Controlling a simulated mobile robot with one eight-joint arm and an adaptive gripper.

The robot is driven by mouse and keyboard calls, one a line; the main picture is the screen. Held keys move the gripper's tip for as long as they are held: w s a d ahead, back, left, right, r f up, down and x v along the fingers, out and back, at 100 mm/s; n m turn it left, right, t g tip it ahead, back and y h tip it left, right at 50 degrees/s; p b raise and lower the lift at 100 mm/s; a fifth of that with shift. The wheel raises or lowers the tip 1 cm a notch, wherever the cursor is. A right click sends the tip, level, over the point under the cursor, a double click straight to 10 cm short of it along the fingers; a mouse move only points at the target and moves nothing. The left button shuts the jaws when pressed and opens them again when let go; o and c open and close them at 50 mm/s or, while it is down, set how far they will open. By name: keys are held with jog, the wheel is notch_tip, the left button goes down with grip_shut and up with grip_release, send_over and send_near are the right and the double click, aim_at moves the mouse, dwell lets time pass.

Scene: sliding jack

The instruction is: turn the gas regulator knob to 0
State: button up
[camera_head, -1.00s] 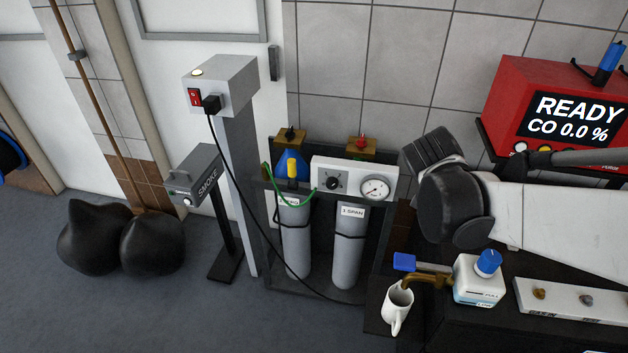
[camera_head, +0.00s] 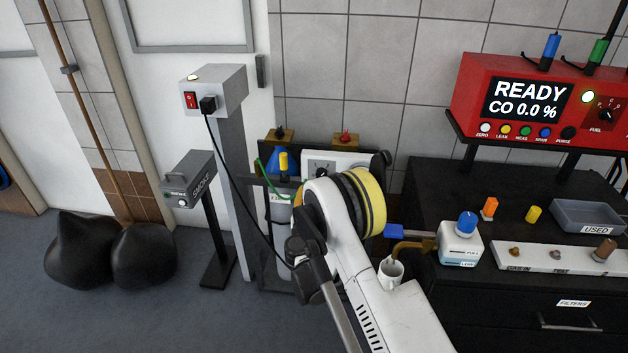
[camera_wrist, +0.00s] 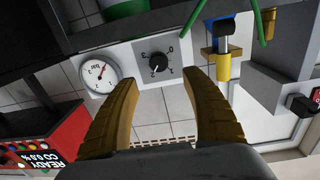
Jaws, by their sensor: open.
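The gas regulator knob (camera_wrist: 159,61) is a small black dial on a light grey panel with digits around it. I cannot tell which digit its pointer marks. A round pressure gauge (camera_wrist: 101,74) sits beside it in the wrist view. My gripper (camera_wrist: 162,77) is open, with its two yellow-brown fingers apart on either side of the knob's line of view. The fingers appear short of the panel, and nothing is between them. In the head view the panel (camera_head: 345,158) is partly covered by my arm, which hides the gauge and my gripper; the knob (camera_head: 320,169) is partly visible.
A yellow-handled valve (camera_wrist: 222,62) and a green hose (camera_head: 275,192) are close beside the panel. A grey post (camera_head: 238,150) with a red switch and black cable stands left.

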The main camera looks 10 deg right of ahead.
aim_at(321, 176)
jog(key=b+x, duration=0.3)
jog(key=x, duration=0.6)
jog(key=shift+w+d+f, duration=0.1)
jog(key=shift+d+f, duration=0.05)
jog(key=shift+w+d, duration=0.2)
jog(key=shift+w, duration=0.4)
jog(key=c, duration=1.2)
